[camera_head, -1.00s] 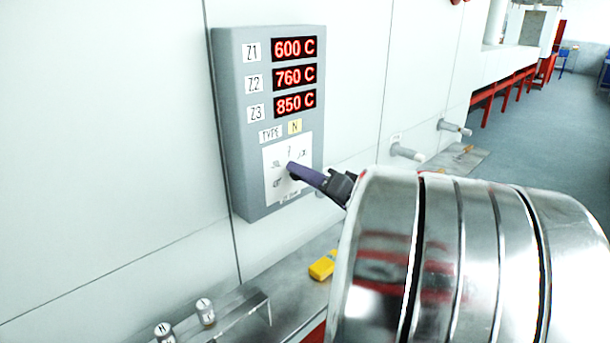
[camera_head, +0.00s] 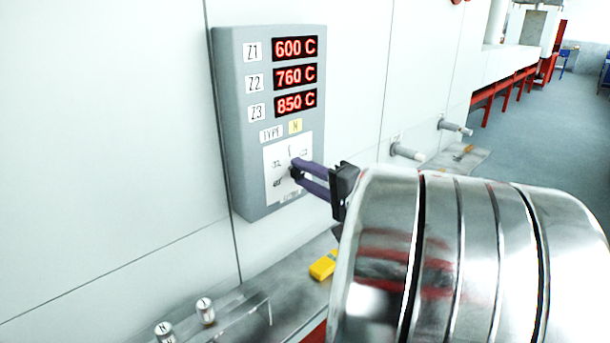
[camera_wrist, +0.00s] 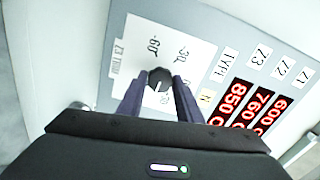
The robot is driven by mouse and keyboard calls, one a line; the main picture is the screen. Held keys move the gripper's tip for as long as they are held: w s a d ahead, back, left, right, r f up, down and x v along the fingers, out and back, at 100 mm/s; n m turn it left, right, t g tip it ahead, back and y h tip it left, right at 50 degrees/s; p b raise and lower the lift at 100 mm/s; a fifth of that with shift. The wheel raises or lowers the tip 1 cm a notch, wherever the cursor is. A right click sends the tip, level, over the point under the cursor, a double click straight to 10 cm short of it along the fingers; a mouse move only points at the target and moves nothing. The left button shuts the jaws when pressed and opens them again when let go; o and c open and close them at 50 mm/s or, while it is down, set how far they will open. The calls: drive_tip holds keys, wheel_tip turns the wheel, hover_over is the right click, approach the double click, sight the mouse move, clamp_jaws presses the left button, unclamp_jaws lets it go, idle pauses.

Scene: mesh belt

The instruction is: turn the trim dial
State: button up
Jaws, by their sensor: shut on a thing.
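The trim dial (camera_wrist: 160,80) is a small dark knob with a white pointer mark, set on a white scale plate (camera_head: 275,188) low on the grey control panel (camera_head: 240,140). My gripper (camera_head: 298,170) has dark purple fingers and reaches the plate from the right. In the wrist view its fingertips (camera_wrist: 160,88) are shut on the dial, one on each side. In the head view the fingers mostly hide the dial.
The panel displays (camera_head: 295,75) read 600 C, 760 C and 850 C. A yellow device (camera_head: 323,266) lies on the ledge below. Metal cylinders (camera_head: 205,310) marked N stand near a clear bracket at lower left. Two pipe stubs (camera_head: 407,152) jut from the wall at right.

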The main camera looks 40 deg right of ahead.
drive_tip(key=m, duration=0.5)
drive_tip(key=shift+d+f, duration=0.1)
drive_tip(key=shift+f, duration=0.15)
drive_tip(key=shift+m, duration=0.4)
drive_tip(key=o, duration=1)
drive_tip(key=shift+o, duration=0.2)
drive_tip(key=shift+r, duration=0.1)
drive_tip(key=shift+s, duration=0.1)
drive_tip(key=s, duration=1.3)
drive_tip(key=shift+s+d, duration=0.15)
drive_tip(key=shift+s, duration=0.2)
drive_tip(key=shift+w, duration=0.1)
